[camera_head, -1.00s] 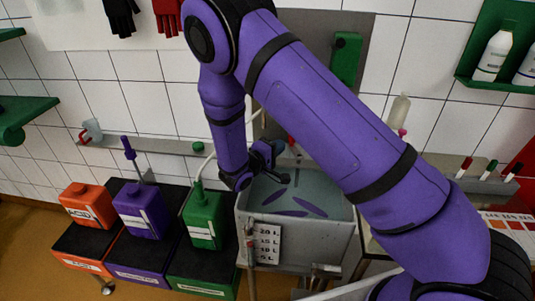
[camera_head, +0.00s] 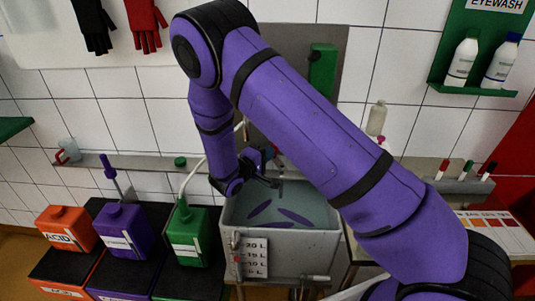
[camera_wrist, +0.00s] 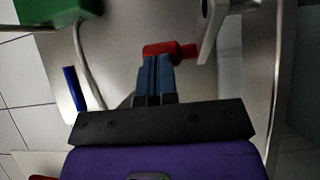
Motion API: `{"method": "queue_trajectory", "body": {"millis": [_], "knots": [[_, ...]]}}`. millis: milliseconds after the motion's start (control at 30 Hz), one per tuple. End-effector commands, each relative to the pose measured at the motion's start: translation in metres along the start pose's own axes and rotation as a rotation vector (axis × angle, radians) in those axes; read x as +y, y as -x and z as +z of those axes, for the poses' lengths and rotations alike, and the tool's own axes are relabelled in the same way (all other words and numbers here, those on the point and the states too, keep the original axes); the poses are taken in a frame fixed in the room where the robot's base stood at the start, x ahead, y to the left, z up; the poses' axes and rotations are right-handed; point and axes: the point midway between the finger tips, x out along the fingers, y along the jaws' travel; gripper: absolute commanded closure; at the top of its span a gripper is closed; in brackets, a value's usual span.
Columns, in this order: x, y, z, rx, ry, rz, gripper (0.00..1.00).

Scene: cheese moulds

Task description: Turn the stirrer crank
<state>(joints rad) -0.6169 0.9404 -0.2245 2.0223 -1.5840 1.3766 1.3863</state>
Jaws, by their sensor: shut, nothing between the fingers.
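A red handle-like piece (camera_wrist: 168,50), probably the stirrer crank's grip, lies right at my fingertips in the wrist view. A little red also shows behind my gripper in the head view (camera_head: 276,151). My gripper (camera_wrist: 154,62) is shut with nothing between its fingers. Its tips overlap the red piece in the picture, and I cannot tell whether they touch it. In the head view my gripper (camera_head: 273,182) is over the back left of the grey tank (camera_head: 290,264). Purple oval shapes (camera_head: 294,217) show inside the tank. The rest of the crank is hidden or unclear.
Orange (camera_head: 66,230), purple (camera_head: 120,230) and green (camera_head: 189,238) canisters stand left of the tank. A green box (camera_head: 323,68) is on the wall panel. A grey rail (camera_head: 135,162) runs along the tiled wall. A green shelf (camera_head: 478,88) holds white bottles at the right.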

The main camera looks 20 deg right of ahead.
Motion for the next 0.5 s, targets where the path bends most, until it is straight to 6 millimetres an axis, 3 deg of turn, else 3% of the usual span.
{"method": "queue_trajectory", "body": {"millis": [500], "knots": [[0.0003, -0.0083, -0.0022, -0.148, -0.002, 0.002, 1.0]]}}
